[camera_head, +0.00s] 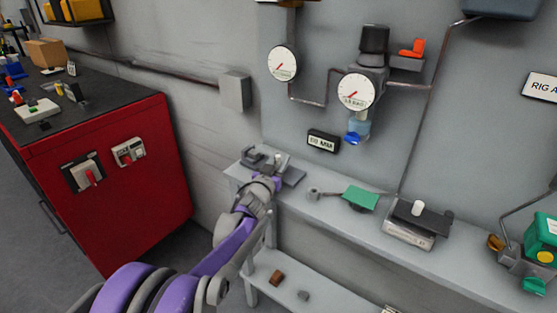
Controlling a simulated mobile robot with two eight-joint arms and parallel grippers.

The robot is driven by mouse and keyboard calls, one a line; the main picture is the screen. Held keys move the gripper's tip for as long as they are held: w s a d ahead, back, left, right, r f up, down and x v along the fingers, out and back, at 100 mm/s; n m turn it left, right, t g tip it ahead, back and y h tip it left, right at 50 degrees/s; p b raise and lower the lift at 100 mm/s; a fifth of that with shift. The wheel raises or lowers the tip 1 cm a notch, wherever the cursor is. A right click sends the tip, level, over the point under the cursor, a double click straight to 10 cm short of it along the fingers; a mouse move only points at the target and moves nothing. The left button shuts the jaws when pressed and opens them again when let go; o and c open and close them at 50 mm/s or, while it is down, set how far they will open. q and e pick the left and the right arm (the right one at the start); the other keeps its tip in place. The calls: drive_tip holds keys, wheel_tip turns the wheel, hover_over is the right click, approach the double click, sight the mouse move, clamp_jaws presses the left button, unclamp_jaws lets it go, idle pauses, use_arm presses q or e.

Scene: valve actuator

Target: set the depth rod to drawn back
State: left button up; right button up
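A grey fixture (292,176) with a flat base and raised blocks stands at the left end of the shelf. I cannot make out for certain which part is the depth rod, or its position; a small upright light-grey piece (277,159) shows on the fixture. My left gripper (267,178), at the end of the purple and grey arm from the lower left, is at the fixture's front. It covers part of the fixture. Its fingertips are too small and hidden to tell whether they are open, shut or touching anything. My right gripper is out of view.
The grey shelf (310,195) runs along the wall. To the right stand a green-topped piece (360,199), a grey-black box (408,232) and a green valve unit (541,240). Gauges (356,91) and pipes are above. A red cabinet (125,205) is at left.

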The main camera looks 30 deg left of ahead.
use_arm(q)
drive_tip(key=shift+a, duration=0.1)
idle(0.3)
drive_tip(key=s+d, duration=0.2)
drive_tip(key=s, duration=0.8)
drive_tip(key=shift+s, duration=0.3)
drive_tip(key=shift+r, duration=0.1)
drive_tip(key=s+d+f+m+g+h+p, duration=0.1)
drive_tip(key=s+d+f+g+p, duration=0.1)
drive_tip(key=s+d+g+p, duration=0.4)
drive_tip(key=s+d+f+m+g+h+p, duration=0.1)
drive_tip(key=s+d+g+p, duration=0.5)
drive_tip(key=s+d, duration=0.7)
drive_tip(key=s+f+h, duration=0.1)
drive_tip(key=s, duration=0.7)
drive_tip(key=shift+s+f, duration=0.15)
drive_tip(key=shift+f, duration=0.05)
drive_tip(key=shift+a, duration=0.1)
